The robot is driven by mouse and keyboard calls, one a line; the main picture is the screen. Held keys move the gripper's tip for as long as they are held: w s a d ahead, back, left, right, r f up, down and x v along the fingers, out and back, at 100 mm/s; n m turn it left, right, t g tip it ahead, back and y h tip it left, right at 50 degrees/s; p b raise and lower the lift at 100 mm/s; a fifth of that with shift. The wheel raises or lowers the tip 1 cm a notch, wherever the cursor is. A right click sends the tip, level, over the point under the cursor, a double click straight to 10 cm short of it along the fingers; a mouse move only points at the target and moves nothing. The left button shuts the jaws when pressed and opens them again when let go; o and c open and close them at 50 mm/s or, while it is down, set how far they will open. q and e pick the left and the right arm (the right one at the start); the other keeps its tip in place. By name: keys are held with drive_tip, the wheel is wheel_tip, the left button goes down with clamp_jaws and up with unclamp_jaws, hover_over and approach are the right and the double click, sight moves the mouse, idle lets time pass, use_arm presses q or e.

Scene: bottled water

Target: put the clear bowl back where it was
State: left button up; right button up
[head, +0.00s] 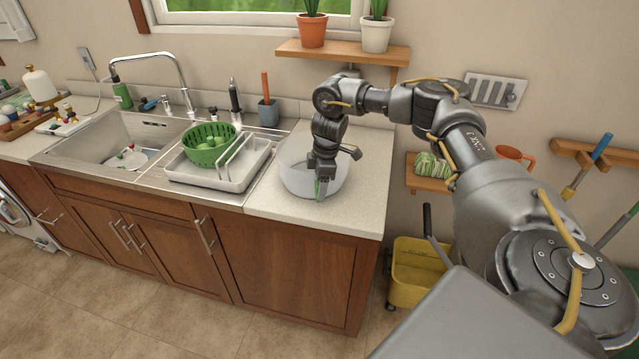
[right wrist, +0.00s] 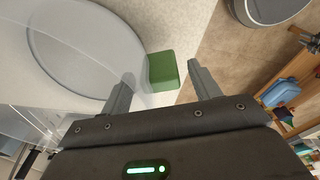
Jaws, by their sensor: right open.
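The clear bowl (head: 298,180) stands upright on the counter, right of the dish rack, in the head view. My right gripper (head: 320,190) reaches down over its front right side and covers part of it. In the right wrist view the bowl (right wrist: 70,45) fills the upper left as a large pale round. My right gripper (right wrist: 162,85) is open there, with its fingers apart near the bowl's edge. I cannot tell whether a finger touches the bowl. A green block (right wrist: 164,70) shows beyond the gap between the fingertips. My left gripper is not in view.
A white dish rack (head: 235,178) holding a green colander (head: 208,148) stands left of the bowl, beside the sink (head: 110,135). A wooden shelf (head: 345,52) with two plant pots hangs above. The counter (head: 365,195) is bare along its right end.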

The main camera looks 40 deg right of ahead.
drive_tip(key=shift+r, duration=0.5)
wheel_tip(320, 180, up, 11)
drive_tip(key=s+d, duration=0.1)
